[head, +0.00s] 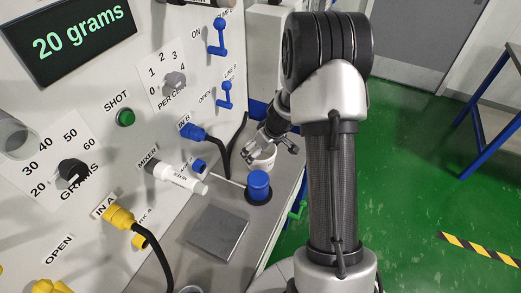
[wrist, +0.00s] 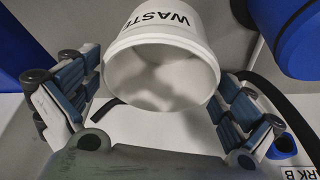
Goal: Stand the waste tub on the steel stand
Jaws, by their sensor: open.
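The white waste tub (wrist: 160,70), with a "WASTE" label, fills the middle of the wrist view, its open mouth facing the camera and looking empty. In the head view the tub (head: 264,160) is at the far end of the bench, partly hidden by my gripper (head: 271,147). My gripper is open in the wrist view (wrist: 160,92), with one finger on each side of the tub; I cannot tell whether either touches it. The steel stand looks to be the grey square plate (head: 218,232) on the near bench, bare on top.
A blue-capped round container (head: 258,186) stands between the tub and the plate. The mixer tube (head: 178,177) and yellow plug IN A (head: 118,215) with its black cable jut from the panel on the left. Green floor lies right of the bench.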

